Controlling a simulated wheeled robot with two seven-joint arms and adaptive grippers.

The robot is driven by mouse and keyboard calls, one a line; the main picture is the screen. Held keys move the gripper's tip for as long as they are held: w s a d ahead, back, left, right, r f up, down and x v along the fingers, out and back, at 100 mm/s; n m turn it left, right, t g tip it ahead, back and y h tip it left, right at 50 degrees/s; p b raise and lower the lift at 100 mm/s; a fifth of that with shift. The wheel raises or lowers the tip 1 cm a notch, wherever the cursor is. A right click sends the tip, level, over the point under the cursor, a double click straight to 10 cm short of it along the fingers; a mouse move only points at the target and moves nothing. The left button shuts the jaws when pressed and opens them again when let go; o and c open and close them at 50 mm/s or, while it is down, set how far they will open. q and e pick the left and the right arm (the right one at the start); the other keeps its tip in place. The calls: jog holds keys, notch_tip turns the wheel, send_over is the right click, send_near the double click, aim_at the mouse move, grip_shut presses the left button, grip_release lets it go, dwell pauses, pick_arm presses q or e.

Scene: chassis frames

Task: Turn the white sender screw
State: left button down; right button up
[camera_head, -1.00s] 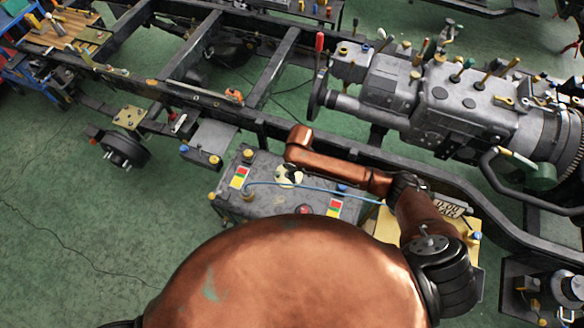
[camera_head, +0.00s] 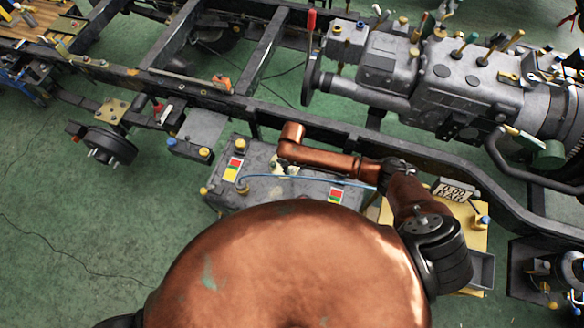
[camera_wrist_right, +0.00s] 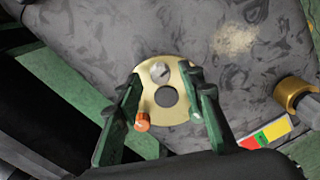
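The white sender screw (camera_wrist_right: 160,72) shows as a small pale, slotted head on a round cream plate (camera_wrist_right: 180,100) in the right wrist view. An orange screw (camera_wrist_right: 142,122) and a dark round hole are on the same plate. My right gripper (camera_wrist_right: 166,80) has its two green fingers apart, one on each side of the plate. The white screw lies near the fingertips, between them. I cannot tell whether the fingers touch anything. In the head view, part of the plate (camera_head: 291,170) shows below my copper right arm. My left gripper is out of view.
The plate is on a mottled grey box (camera_head: 270,195) with red-yellow-green labels and a blue cable across it. The black chassis rail (camera_head: 200,97) runs behind it. A grey engine and gearbox (camera_head: 460,85) stands at the right. Green floor is open at the left.

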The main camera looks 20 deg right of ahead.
jog(key=shift+f, duration=0.6)
grip_shut()
